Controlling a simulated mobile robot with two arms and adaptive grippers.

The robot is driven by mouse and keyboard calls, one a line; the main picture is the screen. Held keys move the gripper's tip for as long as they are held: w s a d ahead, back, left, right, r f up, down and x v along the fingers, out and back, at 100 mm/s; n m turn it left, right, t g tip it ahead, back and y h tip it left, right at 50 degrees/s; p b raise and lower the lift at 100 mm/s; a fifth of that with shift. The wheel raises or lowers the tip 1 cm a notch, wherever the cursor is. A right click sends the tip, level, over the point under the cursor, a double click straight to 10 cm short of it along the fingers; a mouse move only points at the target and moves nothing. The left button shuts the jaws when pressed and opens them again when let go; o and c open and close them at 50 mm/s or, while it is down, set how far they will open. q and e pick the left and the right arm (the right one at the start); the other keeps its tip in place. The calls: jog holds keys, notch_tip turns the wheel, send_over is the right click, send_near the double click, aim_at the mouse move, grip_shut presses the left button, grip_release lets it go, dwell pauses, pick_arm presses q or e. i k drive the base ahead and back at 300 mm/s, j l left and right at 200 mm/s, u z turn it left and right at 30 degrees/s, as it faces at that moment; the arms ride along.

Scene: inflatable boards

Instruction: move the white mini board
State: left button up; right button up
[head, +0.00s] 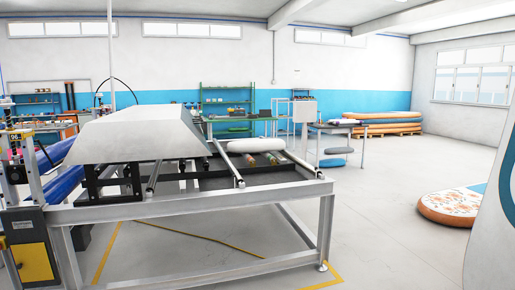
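A small white rounded board (256,145), which looks like the white mini board, shows in the middle of the head view, just beyond the rollers of a large metal-framed machine. I cannot tell exactly what it rests on. Neither of my grippers is in view.
The metal-framed machine (190,211) with a white hood (140,136) fills the left and centre foreground. An orange-patterned board (452,206) lies at right, behind a large pale upright board (492,215). Boards are stacked at the back (382,124). Floor (395,190) at centre right is clear.

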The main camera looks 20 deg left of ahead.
aim_at(260, 145)
jog(key=i+z, duration=0.3)
jog(key=i, duration=2.7)
jog(key=i+l, duration=0.1)
jog(key=i, duration=1.5)
jog(key=i+l, duration=0.15)
jog(key=i, duration=1.45)
jog(key=i+j+u, duration=0.2)
jog(key=i+u, duration=0.25)
jog(key=i, duration=0.5)
jog(key=i+l+u, duration=0.15)
jog(key=i+u, duration=0.25)
jog(key=i, duration=0.5)
